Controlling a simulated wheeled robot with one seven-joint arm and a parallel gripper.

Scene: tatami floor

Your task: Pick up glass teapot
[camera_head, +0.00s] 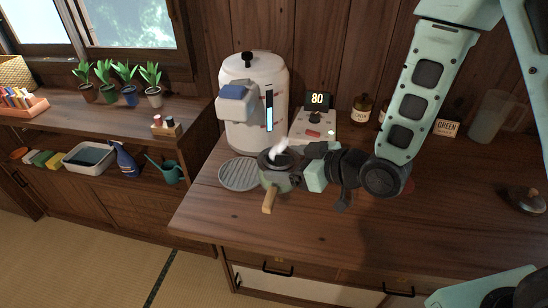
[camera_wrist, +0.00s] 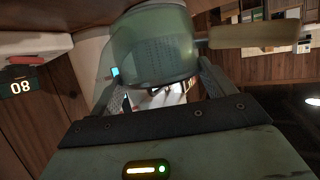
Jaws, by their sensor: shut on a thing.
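The glass teapot (camera_head: 275,180) is a small greenish pot with a pale wooden side handle (camera_head: 269,200) and a dark top. It sits at the end of my gripper (camera_head: 293,176), in front of the white water dispenser. In the wrist view the teapot's greenish body (camera_wrist: 152,46) fills the space between the two fingers of my gripper (camera_wrist: 156,78), with the handle sticking out to the right. My gripper is shut on the teapot's body. I cannot tell whether its base touches the counter.
A round slatted tray (camera_head: 238,175) lies left of the teapot. The dispenser (camera_head: 250,120) and a scale-like device reading 80 (camera_head: 314,125) stand behind. A clear jug (camera_head: 490,118) and a knobbed lid (camera_head: 527,202) are at right. The front counter is clear.

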